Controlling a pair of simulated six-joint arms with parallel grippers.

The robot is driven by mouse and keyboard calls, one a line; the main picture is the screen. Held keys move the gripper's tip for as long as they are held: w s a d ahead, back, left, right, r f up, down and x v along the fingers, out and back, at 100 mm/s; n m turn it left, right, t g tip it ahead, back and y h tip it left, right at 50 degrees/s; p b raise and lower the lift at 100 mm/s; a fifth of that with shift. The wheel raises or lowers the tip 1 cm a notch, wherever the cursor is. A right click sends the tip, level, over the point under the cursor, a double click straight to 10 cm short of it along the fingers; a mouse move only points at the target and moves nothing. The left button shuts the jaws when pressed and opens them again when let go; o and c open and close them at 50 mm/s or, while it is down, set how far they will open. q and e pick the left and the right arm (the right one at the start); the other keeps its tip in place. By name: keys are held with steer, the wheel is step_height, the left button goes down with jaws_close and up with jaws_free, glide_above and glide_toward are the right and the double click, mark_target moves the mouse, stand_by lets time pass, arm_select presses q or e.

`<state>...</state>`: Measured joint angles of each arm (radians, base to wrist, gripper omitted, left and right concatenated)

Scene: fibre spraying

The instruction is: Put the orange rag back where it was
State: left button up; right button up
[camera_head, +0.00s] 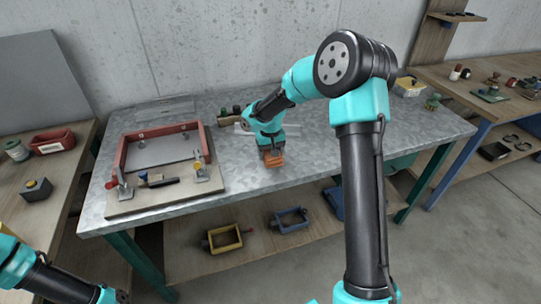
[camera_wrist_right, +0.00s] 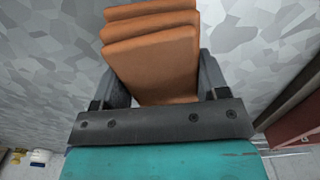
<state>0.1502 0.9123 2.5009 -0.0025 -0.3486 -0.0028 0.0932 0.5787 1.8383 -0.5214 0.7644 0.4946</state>
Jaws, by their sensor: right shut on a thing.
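The orange rag (camera_head: 274,158) is a small folded stack in the jaws of my right gripper (camera_head: 271,149), over the middle of the grey metal table (camera_head: 310,150). In the right wrist view the folded rag (camera_wrist_right: 152,50) sits between the two dark fingers of my right gripper (camera_wrist_right: 155,88), which is shut on it. I cannot tell whether the rag touches the tabletop. My left arm shows only in part at the lower left of the head view, and its gripper jaws are not visible.
A board with a red frame and clamps (camera_head: 165,190) lies on the table's left. Small dark items (camera_head: 229,111) stand at the back, behind my right gripper.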

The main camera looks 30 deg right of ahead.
steer(key=shift+f, duration=0.8)
steer(key=shift+f, duration=0.1)
steer(key=o, duration=0.9)
step_height(320, 180, up, 12)
steer(key=shift+r, duration=0.15)
